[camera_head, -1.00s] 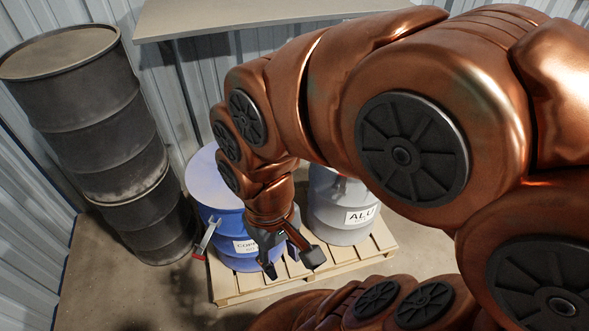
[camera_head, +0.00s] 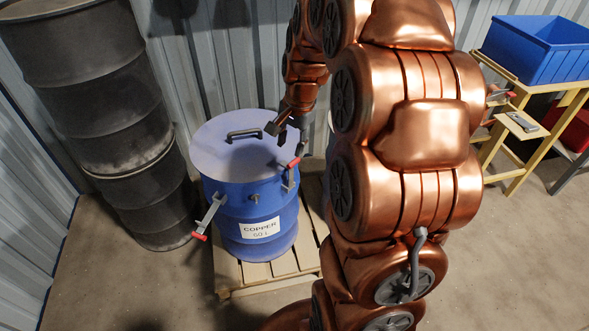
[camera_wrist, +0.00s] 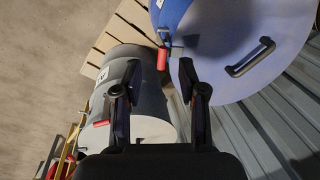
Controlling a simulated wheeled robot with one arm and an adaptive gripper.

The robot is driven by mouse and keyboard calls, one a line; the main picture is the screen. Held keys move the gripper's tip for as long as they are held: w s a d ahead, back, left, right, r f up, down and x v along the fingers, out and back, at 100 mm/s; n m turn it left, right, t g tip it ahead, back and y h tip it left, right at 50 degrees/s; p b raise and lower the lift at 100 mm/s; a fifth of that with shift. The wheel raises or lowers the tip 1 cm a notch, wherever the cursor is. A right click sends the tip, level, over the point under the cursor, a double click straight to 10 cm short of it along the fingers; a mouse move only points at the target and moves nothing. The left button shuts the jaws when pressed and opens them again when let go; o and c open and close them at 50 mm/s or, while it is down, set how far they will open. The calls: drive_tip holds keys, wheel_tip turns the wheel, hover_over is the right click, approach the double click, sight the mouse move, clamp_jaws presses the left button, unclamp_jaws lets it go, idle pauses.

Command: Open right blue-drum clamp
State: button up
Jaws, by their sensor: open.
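The blue drum (camera_head: 228,200), labelled copper, stands on a pallet with a pale blue lid (camera_head: 215,150). Its right clamp (camera_head: 290,178) sits upright against the drum's side, with a red-tipped lever (camera_head: 294,162) near the rim. Its left clamp (camera_head: 210,213) hangs outward, red tip low. My gripper (camera_head: 284,133) is open and empty, above the lid's right edge near the right clamp. In the wrist view, the red tip (camera_wrist: 162,59) appears between and just beyond the fingertips (camera_wrist: 160,73), apart from them.
A black lid handle (camera_head: 245,133) stands up near my fingers. The grey drum (camera_wrist: 152,92) beside the blue one is mostly hidden by my arm in the head view. Dark stacked drums (camera_head: 120,130) stand left. A blue bin (camera_head: 535,50) on a yellow stand is at right.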

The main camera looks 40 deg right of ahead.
sight(294, 161)
drive_tip(key=shift+m+t, duration=0.3)
drive_tip(key=shift+m, duration=0.6)
drive_tip(key=w+d+f, duration=0.1)
drive_tip(key=f, duration=0.2)
drive_tip(key=w+d+f, duration=0.1)
drive_tip(key=f, duration=0.3)
drive_tip(key=w+d+f+b, duration=0.1)
drive_tip(key=f, duration=0.2)
drive_tip(key=shift+w+d+f, duration=0.15)
drive_tip(key=shift+w+d, duration=0.1)
drive_tip(key=shift+d, duration=0.05)
clamp_jaws()
